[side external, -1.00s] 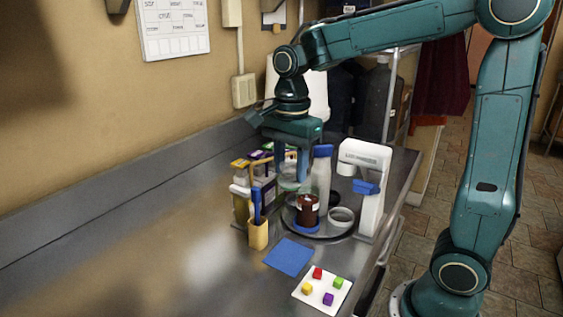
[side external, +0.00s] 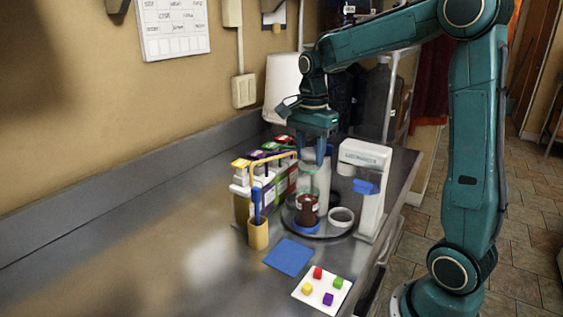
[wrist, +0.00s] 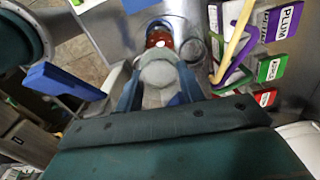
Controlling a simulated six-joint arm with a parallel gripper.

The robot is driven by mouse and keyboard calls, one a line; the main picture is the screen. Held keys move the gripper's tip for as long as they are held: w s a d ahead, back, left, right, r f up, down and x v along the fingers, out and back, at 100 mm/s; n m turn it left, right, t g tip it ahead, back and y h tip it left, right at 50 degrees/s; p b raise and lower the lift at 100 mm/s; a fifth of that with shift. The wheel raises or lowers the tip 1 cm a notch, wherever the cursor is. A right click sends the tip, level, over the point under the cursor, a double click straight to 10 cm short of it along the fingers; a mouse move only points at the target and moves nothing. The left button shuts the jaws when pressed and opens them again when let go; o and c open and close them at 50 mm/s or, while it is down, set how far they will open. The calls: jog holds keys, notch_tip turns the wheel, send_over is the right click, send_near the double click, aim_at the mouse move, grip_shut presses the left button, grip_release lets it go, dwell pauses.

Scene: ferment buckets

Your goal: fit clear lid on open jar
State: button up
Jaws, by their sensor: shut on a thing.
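The open jar (side external: 307,212), dark reddish-brown with a white label, stands on a blue round base on a round tray (side external: 331,234). It also shows in the wrist view (wrist: 158,40), just beyond the lid. My gripper (side external: 316,158) points down above the jar, slightly right of it in the side view. It is shut on the clear lid (wrist: 160,72), a pale see-through disc between the blue fingers in the wrist view. The lid is faint in the side view, and its exact gap to the jar cannot be told.
A white dispenser (side external: 363,190) with a blue part stands close on the right. Labelled cartons (side external: 268,180) under a yellow handle stand on the left. A small round dish (side external: 342,216) sits beside the jar. A tan cup (side external: 258,235), blue mat (side external: 288,257) and white card with coloured cubes (side external: 313,298) lie in front.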

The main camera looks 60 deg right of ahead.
aim_at(309, 171)
jog(key=shift+f, duration=0.15)
jog(key=shift+f, duration=2.45)
jog(key=shift+f, duration=0.8)
dwell(2.2)
jog(key=o, duration=1.5)
jog(key=shift+r, duration=0.1)
jog(key=shift+r, duration=3.9)
